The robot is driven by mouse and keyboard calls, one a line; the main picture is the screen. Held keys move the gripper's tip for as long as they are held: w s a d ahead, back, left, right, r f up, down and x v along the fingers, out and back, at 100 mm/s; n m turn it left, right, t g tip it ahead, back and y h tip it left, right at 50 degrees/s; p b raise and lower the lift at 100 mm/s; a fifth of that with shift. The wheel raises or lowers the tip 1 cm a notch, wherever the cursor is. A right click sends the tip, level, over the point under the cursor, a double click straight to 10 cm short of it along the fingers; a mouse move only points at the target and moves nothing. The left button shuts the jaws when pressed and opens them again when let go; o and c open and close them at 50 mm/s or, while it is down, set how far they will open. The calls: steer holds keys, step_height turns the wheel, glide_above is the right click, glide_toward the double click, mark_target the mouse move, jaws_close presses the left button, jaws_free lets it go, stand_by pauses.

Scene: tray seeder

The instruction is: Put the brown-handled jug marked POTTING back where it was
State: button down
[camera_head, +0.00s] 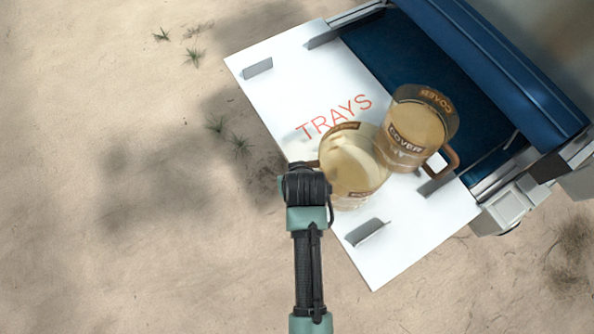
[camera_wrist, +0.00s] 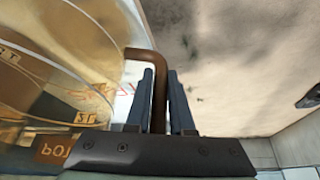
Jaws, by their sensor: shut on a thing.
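A clear jug (camera_head: 350,165) with tan contents and a brown handle is at my gripper (camera_head: 308,167), over the white board marked TRAYS (camera_head: 290,75). My gripper (camera_wrist: 160,88) is shut on the jug's brown handle (camera_wrist: 158,95), with a dark finger on each side. The handle is at the jug's left in the head view. I cannot tell whether the jug touches the board. A second jug (camera_head: 415,130), marked COVER, is right behind it, its brown handle (camera_head: 452,162) pointing right.
The white board has grey upright tabs (camera_head: 258,68) near its edges. A blue machine body (camera_head: 510,75) borders it at upper right. Sandy ground (camera_head: 110,130) with small weeds lies open to the left.

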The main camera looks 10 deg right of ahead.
steer(key=shift+f, duration=0.55)
steer(key=c, duration=0.8)
jaws_free()
